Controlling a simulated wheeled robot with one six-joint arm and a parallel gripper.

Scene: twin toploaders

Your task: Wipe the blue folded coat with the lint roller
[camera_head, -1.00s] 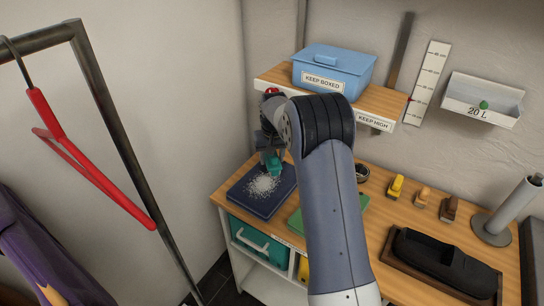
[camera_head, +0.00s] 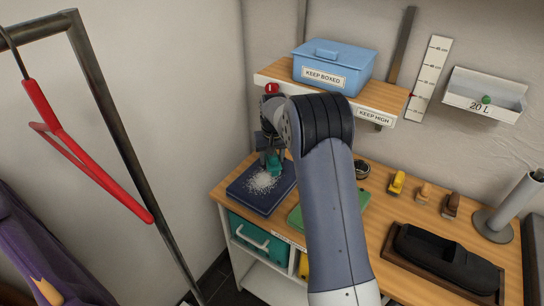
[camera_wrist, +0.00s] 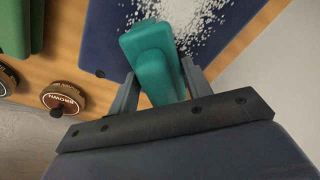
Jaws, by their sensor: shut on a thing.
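The blue folded coat (camera_head: 247,197) lies as a dark, flat, roughly square shape at the left end of the wooden bench. White lint (camera_head: 262,181) is scattered over its middle. My gripper (camera_head: 271,155) is over the coat's far side, shut on the teal lint roller (camera_head: 274,166). In the wrist view the lint roller (camera_wrist: 152,62) stands between the two fingers (camera_wrist: 160,88), with its far end by the white lint (camera_wrist: 205,20) on the coat (camera_wrist: 105,38). I cannot tell whether it touches the cloth.
A green folded thing (camera_head: 296,217) lies to the coat's right, partly behind my arm. Round tins (camera_wrist: 66,98), brushes (camera_head: 424,193) and a tray with a dark shoe-like thing (camera_head: 445,262) are farther right. A shelf (camera_head: 272,78) with a blue box (camera_head: 334,68) overhangs. A rack (camera_head: 120,150) stands left.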

